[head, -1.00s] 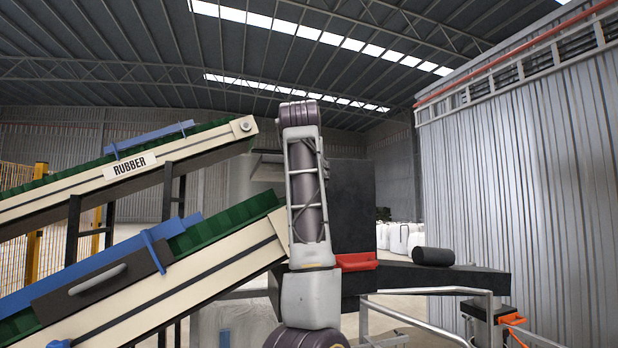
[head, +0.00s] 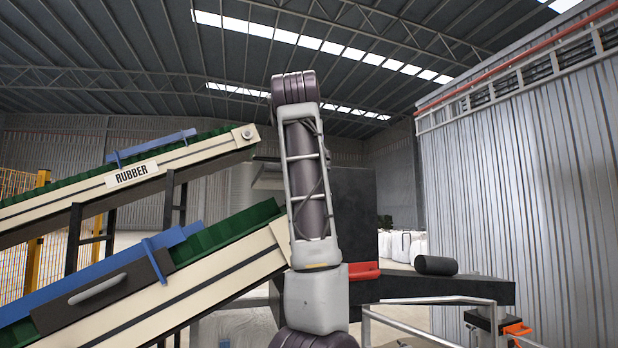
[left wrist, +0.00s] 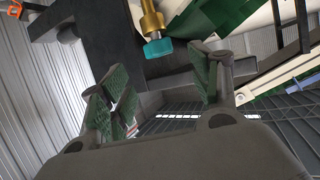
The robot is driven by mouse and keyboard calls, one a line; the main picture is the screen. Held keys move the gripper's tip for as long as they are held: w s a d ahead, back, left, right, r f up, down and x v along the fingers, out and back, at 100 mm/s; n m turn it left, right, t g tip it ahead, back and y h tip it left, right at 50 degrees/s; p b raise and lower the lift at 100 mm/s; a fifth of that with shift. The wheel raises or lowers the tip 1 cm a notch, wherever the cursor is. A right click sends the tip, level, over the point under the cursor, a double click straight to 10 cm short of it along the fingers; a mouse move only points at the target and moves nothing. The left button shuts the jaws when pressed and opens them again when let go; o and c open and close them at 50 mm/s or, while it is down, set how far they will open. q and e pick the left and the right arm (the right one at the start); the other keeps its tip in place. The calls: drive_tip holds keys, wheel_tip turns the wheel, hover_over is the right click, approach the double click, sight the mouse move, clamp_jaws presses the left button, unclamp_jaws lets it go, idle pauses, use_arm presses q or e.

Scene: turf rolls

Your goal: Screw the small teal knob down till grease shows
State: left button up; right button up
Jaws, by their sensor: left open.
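The small teal knob (left wrist: 158,48) shows in the left wrist view, at the end of a brass fitting (left wrist: 152,20) that comes in from the top edge. My left gripper (left wrist: 158,84) is open and empty, with its green-padded fingers spread wide. The knob lies just beyond the fingertips, roughly in line with the gap between them, and does not appear to touch them. No grease can be made out at the knob. In the head view neither the knob nor a gripper can be seen; one of my arm links stands upright in the middle. My right gripper is not in view.
A dark bench (head: 440,287) with a red piece (head: 364,271) and a black cylinder (head: 436,265) lies right of my arm. A metal railing (head: 420,304) runs in front of it.

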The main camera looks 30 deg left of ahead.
use_arm(q)
drive_tip(key=shift+v, duration=1.7)
drive_tip(key=shift+c, duration=0.2)
drive_tip(key=w+d+f+m+g+y+b, duration=0.1)
drive_tip(key=w+d+f, duration=0.35)
drive_tip(key=f, duration=0.25)
drive_tip(key=w+d+f+g+y, duration=0.1)
drive_tip(key=w+d+f, duration=0.35)
drive_tip(key=f, duration=0.25)
drive_tip(key=s+r+n+g+y, duration=0.2)
drive_tip(key=s+r+n+y, duration=0.3)
drive_tip(key=r+n+y, duration=0.3)
drive_tip(key=shift+a+r, duration=0.35)
drive_tip(key=shift+w+a, duration=0.1)
drive_tip(key=p+x, duration=0.3)
drive_tip(key=x, duration=1)
drive_tip(key=shift+w+a+p, duration=0.2)
drive_tip(key=shift+p, duration=0.1)
